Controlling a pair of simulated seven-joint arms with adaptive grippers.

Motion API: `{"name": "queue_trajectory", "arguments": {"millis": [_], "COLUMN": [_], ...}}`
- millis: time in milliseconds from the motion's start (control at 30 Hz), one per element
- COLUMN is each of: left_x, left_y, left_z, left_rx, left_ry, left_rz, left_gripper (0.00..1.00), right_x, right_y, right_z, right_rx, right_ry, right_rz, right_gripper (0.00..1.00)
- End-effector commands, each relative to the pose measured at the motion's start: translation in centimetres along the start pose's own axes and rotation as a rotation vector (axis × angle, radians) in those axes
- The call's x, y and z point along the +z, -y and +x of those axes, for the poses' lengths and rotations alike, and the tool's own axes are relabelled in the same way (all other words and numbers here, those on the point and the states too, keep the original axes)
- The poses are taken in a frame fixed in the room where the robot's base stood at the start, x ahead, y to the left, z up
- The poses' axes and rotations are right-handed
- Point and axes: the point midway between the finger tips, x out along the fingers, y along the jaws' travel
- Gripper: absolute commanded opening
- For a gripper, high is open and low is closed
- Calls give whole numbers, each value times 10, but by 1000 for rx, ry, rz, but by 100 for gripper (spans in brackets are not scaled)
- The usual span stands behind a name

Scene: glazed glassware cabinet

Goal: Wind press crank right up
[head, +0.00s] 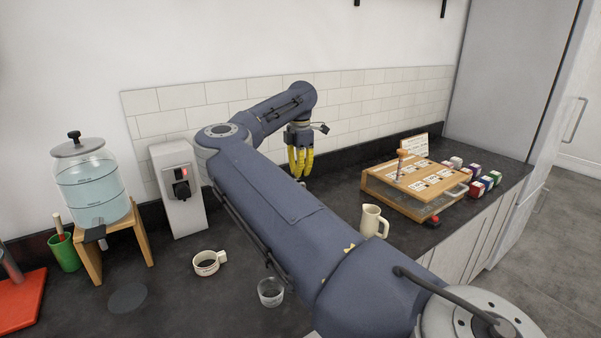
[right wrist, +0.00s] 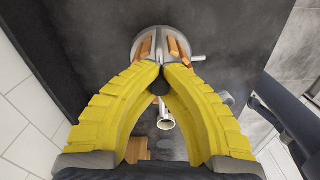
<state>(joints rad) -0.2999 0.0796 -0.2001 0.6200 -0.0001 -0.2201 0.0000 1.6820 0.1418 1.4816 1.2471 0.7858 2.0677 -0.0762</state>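In the right wrist view, a round grey metal piece with orange-brown wooden parts (right wrist: 143,49) lies just beyond my fingertips. A short pale bar (right wrist: 198,58) sticks out on its right side. I cannot tell for sure whether this is the press or its crank. My right gripper (right wrist: 161,66) has yellow fingers that bow outward and come together at the tips, over this piece. Whether anything is pinched there is unclear. In the head view my right gripper (head: 300,172) points down above the counter's back part; my arm hides much below it. My left gripper is not in view.
A cream jug (head: 373,221), a wooden-framed case (head: 410,187) and several small boxes (head: 483,180) stand to the right. A water dispenser (head: 92,186), white machine (head: 178,190), cup (head: 207,263) and glass (head: 270,292) stand left of my arm. Tiled wall lies behind.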

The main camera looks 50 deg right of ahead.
Motion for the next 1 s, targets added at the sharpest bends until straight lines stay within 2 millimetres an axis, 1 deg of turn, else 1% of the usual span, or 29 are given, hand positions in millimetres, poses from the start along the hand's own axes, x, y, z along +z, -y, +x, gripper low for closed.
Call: {"name": "queue_trajectory", "arguments": {"millis": [467, 500, 800, 1000], "left_x": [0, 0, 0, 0], "left_y": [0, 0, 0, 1], "left_z": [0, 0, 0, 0], "left_rx": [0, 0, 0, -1], "left_ry": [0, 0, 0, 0], "left_rz": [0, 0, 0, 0], "left_gripper": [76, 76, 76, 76], "right_x": [1, 1, 0, 0], "right_y": [-1, -1, -1, -1], "right_z": [-1, -1, 0, 0], "right_rx": [2, 2, 1, 1], "right_ry": [2, 1, 0, 0], "right_rz": [-11, -11, -11, -11], "right_gripper": [0, 6, 41, 41]}}
